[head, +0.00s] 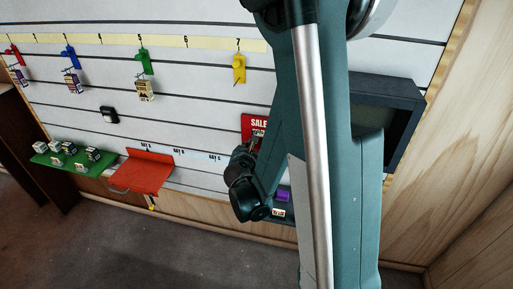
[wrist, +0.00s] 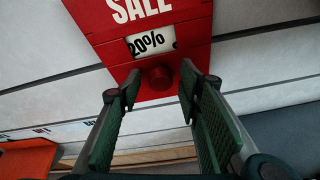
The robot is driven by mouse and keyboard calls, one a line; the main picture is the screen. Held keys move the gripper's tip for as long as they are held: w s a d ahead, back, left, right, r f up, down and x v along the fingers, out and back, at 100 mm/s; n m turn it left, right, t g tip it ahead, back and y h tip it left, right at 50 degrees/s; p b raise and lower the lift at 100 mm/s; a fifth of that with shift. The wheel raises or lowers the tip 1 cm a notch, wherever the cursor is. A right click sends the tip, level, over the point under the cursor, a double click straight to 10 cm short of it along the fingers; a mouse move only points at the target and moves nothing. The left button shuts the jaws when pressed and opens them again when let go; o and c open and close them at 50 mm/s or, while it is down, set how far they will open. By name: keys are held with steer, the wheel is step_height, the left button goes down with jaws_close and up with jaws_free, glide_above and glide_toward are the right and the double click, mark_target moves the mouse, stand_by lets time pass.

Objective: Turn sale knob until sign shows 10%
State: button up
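The red sale sign (head: 255,122) hangs on the slatted wall, partly hidden behind my arm in the head view. In the wrist view the sale sign (wrist: 108,50) fills the top, with "SALE" in white and a white window (wrist: 152,43) that reads 20%. The round red sale knob (wrist: 157,77) sits below the window. My gripper (wrist: 155,88) is open, its two green fingers on either side of the knob's lower area. I cannot tell whether the fingertips touch the knob. In the head view my gripper (head: 256,145) is just below the sign, mostly hidden.
An orange-red shelf (head: 143,176) and a green shelf (head: 72,158) with several small boxes are at left. Coloured hooks, such as the yellow one (head: 239,68), line the wall above. A dark monitor-like box (head: 401,108) is right of my arm.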

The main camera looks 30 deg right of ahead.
steer(key=c, duration=0.9)
steer(key=shift+s+d+f+m+t+y+b, duration=0.1)
steer(key=shift+m+t+y+b, duration=0.4)
steer(key=shift+m+t+b, duration=0.8)
steer(key=shift+s+d+m+t+y+b, duration=0.1)
steer(key=shift+m+t+y+b, duration=0.45)
steer(key=shift+m, duration=1.35)
